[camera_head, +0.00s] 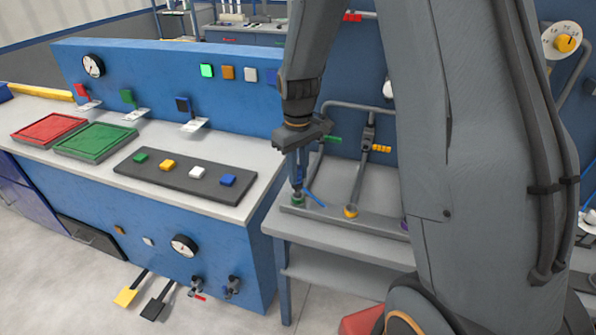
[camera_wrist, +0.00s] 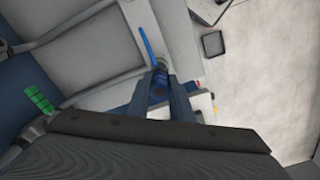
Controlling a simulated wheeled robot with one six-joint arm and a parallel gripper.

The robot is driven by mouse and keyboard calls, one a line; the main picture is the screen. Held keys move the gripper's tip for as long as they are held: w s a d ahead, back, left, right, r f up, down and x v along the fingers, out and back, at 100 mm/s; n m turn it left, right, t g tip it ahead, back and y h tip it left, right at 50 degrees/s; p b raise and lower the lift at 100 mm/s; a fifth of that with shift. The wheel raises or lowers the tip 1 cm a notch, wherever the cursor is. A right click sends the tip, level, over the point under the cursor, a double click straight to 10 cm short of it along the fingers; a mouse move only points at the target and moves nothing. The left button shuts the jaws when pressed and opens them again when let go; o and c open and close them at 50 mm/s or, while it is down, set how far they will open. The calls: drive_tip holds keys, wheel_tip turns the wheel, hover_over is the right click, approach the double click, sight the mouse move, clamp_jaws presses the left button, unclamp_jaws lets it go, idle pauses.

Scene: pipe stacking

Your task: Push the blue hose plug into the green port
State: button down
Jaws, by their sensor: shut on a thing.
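My gripper (camera_head: 297,176) points down at the left end of the grey port strip and is shut on the blue hose plug. In the wrist view the plug (camera_wrist: 158,86) shows between the fingers of my gripper (camera_wrist: 160,80), with a thin blue hose (camera_wrist: 148,45) running out from it. The hose (camera_head: 315,199) also shows in the head view beside the fingertips. The green port (camera_head: 298,201) is right below the fingertips. The fingers partly hide the plug and port, so I cannot tell how deep the plug sits.
A yellow port (camera_head: 351,212) and a purple port, partly behind my arm, lie farther right along the strip (camera_head: 325,212). Grey pipes (camera_head: 362,165) stand behind it. A blue console with a dark button panel (camera_head: 185,172) is to the left.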

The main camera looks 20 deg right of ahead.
drive_tip(key=shift+f+b, duration=0.5)
drive_tip(key=shift+f, duration=1.15)
idle(0.5)
drive_tip(key=c, duration=1.5)
unclamp_jaws()
drive_tip(key=shift+r, duration=0.15)
drive_tip(key=shift+r+b, duration=0.9)
drive_tip(key=shift+r, duration=2.9)
drive_tip(key=s+m, duration=0.1)
drive_tip(key=s, duration=0.4)
drive_tip(key=s+m, duration=0.2)
drive_tip(key=s, duration=0.4)
drive_tip(key=s+f+m+t, duration=0.1)
drive_tip(key=s, duration=0.4)
drive_tip(key=shift+s+a+m, duration=0.1)
drive_tip(key=shift+s+m, duration=0.15)
drive_tip(key=shift+m, duration=0.05)
drive_tip(key=shift+s, duration=0.3)
drive_tip(key=shift+c, duration=0.4)
